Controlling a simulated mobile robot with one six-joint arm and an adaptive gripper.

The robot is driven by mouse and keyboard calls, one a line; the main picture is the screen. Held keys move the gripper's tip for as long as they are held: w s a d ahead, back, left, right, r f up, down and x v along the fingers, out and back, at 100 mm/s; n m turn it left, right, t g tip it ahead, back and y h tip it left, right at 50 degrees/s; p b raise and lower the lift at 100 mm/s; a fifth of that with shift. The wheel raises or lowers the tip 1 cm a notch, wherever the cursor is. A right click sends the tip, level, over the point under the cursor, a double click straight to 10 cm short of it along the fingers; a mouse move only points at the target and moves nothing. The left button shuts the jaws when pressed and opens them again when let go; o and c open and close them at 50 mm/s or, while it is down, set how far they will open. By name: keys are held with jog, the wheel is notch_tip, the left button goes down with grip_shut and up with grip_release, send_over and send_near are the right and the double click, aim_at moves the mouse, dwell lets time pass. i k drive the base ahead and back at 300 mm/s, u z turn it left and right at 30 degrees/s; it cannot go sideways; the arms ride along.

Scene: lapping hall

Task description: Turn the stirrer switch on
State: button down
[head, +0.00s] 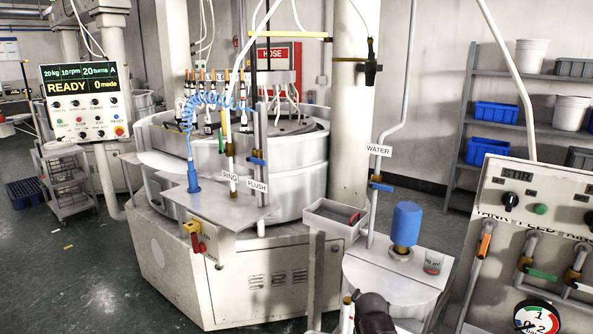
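The stirrer switch is a black knob (510,200) on the light panel (558,183) at the right, under a dark plate marked STIR (518,174). A blue cylinder (405,225) stands upright on the round white tank lid (385,283), left of the panel. A dark rounded part at the bottom edge, in front of the tank, may be my arm; no gripper fingers show, and nothing visible touches the switch.
Hoses with orange, green and white-handled valves (532,272) and a round gauge (537,318) are below the panel. A WATER pipe (378,190) rises behind the tank. A grey tray (335,217) and the large lapping machine (250,260) stand left. Open floor lies far left.

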aim_at(510, 199)
jog(key=z, duration=4.4)
jog(key=i, duration=0.05)
jog(key=u, duration=3.05)
